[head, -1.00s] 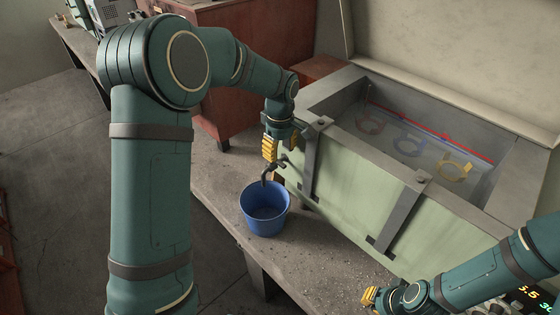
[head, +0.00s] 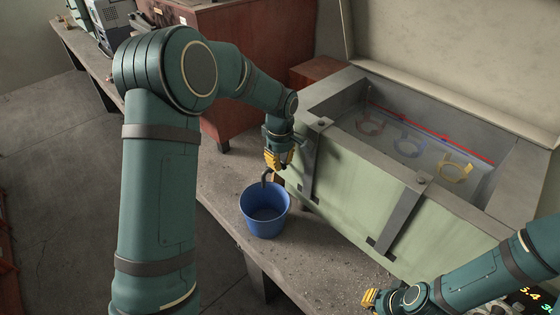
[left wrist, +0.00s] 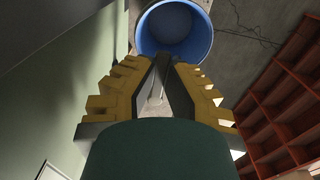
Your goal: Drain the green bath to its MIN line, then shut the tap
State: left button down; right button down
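The pale green bath (head: 350,190) stands on the bench with grey straps over its front. A red line (head: 400,118) runs along its inner far wall; I cannot read any MIN lettering. Red, blue and yellow ring shapes (head: 455,172) show inside. The dark tap (head: 266,177) sticks out of the bath's left end above a blue bucket (head: 265,222). My left gripper (head: 278,160) is at the tap, its fingers hiding the handle. In the left wrist view its fingertips (left wrist: 165,60) meet, with the bucket beyond. My right gripper (head: 371,298) is low, near the bench front; its opening is unclear.
A lit readout (head: 530,293) at the lower right shows about 5.4. The concrete bench (head: 222,185) is bare left of the bucket and drops to the floor. A red-brown cabinet (head: 245,70) stands behind. Red shelves (left wrist: 285,100) show in the left wrist view.

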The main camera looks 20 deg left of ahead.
pick_arm(q)
jog(key=shift+s+f+m, duration=0.1)
jog(key=shift+s+m, duration=0.05)
jog(key=shift+m, duration=0.15)
jog(key=shift+s+a+m, duration=0.25)
jog(key=shift+s+m, duration=0.05)
jog(key=shift+m, duration=0.9)
jog(key=shift+s+a+m, duration=0.25)
jog(key=shift+a+m, duration=0.05)
jog(key=shift+m, duration=0.9)
jog(key=shift+s+a+m, duration=0.25)
jog(key=shift+s+m, duration=0.05)
jog(key=shift+m, duration=0.9)
jog(key=shift+f, duration=0.1)
jog(key=c, duration=1)
grip_release()
jog(key=shift+a, duration=0.1)
jog(key=shift+r, duration=0.2)
